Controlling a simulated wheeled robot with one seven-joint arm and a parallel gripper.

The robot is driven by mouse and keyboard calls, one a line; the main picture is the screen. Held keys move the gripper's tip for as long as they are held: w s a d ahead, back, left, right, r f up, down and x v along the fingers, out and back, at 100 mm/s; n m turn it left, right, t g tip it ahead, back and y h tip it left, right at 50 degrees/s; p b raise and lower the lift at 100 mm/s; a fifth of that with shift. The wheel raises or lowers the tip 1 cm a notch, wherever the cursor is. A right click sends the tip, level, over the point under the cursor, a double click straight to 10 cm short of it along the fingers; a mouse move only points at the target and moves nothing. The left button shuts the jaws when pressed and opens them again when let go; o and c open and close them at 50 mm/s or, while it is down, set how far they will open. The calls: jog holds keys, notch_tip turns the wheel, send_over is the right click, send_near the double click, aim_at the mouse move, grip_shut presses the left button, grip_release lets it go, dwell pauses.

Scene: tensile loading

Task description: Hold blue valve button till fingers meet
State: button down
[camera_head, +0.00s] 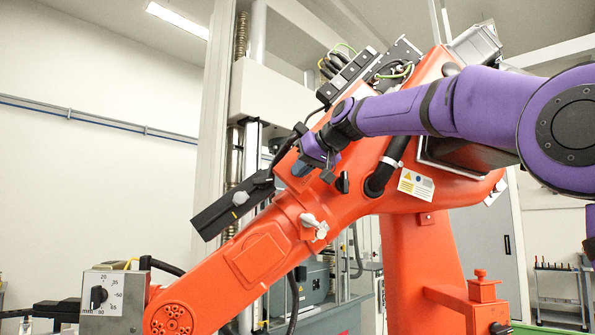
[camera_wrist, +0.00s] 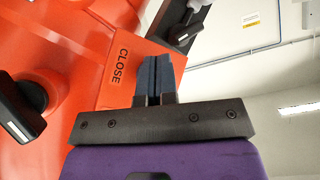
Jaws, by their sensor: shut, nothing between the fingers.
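My gripper (camera_head: 301,168), on the purple arm, is at the upper part of the orange robot arm (camera_head: 270,250). In the wrist view its dark blue fingers (camera_wrist: 157,70) are together with nothing between them. Their tips point at the orange surface beside the word CLOSE (camera_wrist: 120,66). I cannot make out the blue valve button apart from my blue fingers; it may be hidden behind them. Whether the tips touch anything cannot be told.
A long black bar (camera_head: 225,210) sticks out left of my gripper. A black knob (camera_head: 342,183) is to its right. A grey dial box (camera_head: 115,290) stands at lower left. The left wall side is free.

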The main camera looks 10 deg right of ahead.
jog(key=shift+s, duration=0.5)
jog(key=shift+s, duration=0.15)
jog(key=shift+s+a, duration=0.1)
jog(key=shift+s, duration=2.3)
jog(key=s+d+f+m+g+h, duration=0.1)
jog(key=s+d+f+h, duration=0.1)
jog(key=s+d+f, duration=0.4)
jog(key=s+d+f+m+g+h, duration=0.2)
jog(key=s+d+f, duration=0.4)
jog(key=s+f, duration=1.1)
jog(key=s+d+f+m+g+h, duration=0.1)
jog(key=s+d+f+g+h, duration=0.1)
jog(key=s+d+f, duration=0.4)
jog(key=s+f+h, duration=0.1)
jog(key=s+f, duration=0.4)
jog(key=f, duration=0.2)
jog(key=shift+s, duration=0.25)
